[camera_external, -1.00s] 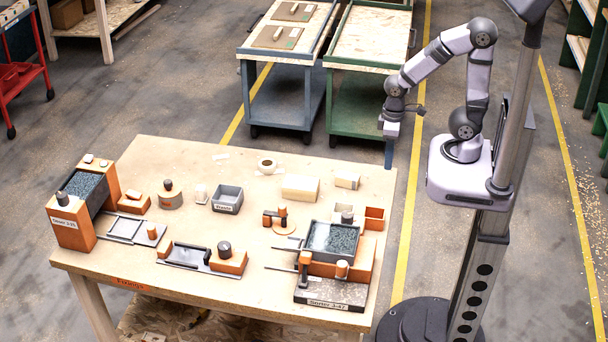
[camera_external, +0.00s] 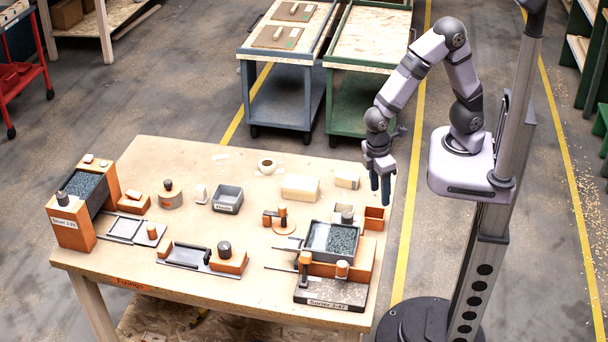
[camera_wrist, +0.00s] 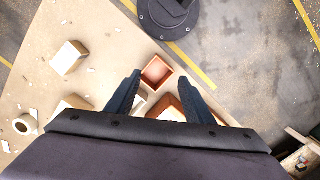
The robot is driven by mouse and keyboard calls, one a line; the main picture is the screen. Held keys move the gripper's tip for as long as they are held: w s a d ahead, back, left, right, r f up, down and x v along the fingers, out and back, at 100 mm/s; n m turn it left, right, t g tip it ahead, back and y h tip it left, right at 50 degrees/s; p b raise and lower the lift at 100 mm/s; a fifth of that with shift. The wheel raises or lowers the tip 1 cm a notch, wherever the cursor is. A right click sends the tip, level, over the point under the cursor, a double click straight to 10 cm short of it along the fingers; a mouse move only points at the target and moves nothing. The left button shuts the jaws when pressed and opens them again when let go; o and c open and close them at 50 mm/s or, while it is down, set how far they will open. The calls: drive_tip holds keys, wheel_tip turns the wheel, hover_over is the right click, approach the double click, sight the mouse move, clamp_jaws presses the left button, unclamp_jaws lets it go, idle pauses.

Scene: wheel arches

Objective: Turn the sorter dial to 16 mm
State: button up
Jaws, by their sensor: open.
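The sorter with a label that seems to begin "Sorter" (camera_external: 327,304) stands at the table's front right. No dial scale or 16 mm mark is legible, and I cannot tell which part is the dial. My gripper (camera_external: 381,190) points down above the table's right edge, behind and right of the sorter. In the wrist view my gripper (camera_wrist: 160,92) is open and empty, its fingers apart, with an orange open box (camera_wrist: 157,72) showing between them.
A second orange unit (camera_external: 75,232) stands at the table's left end.

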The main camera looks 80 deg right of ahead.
sight(347, 214)
drive_tip(key=shift+m+t, duration=0.3)
drive_tip(key=shift+m, duration=0.2)
drive_tip(key=w+a, duration=0.1)
drive_tip(key=a, duration=0.1)
drive_tip(key=w+a, duration=0.1)
drive_tip(key=a, duration=0.1)
drive_tip(key=w+a+r, duration=0.1)
drive_tip(key=a, duration=0.1)
drive_tip(key=shift+w+a, duration=0.2)
drive_tip(key=w+a+r+m, duration=0.1)
drive_tip(key=m, duration=0.1)
drive_tip(key=w+a+r+m, duration=0.1)
drive_tip(key=w+r, duration=0.1)
drive_tip(key=w+a+r+m, duration=0.1)
drive_tip(key=w+a+m, duration=0.1)
drive_tip(key=shift+w+a+r+m+t+y, duration=0.1)
drive_tip(key=shift+w+r+m+t+y, duration=0.05)
drive_tip(key=shift+m+t+y, duration=0.2)
drive_tip(key=shift+w+r+m, duration=0.1)
drive_tip(key=shift+r+m, duration=0.25)
drive_tip(key=shift+m, duration=0.6)
drive_tip(key=m, duration=0.2)
drive_tip(key=shift+s+d+m, duration=0.25)
drive_tip(key=shift+s+m, duration=0.1)
drive_tip(key=shift+m, duration=1.05)
drive_tip(key=shift+f, duration=0.1)
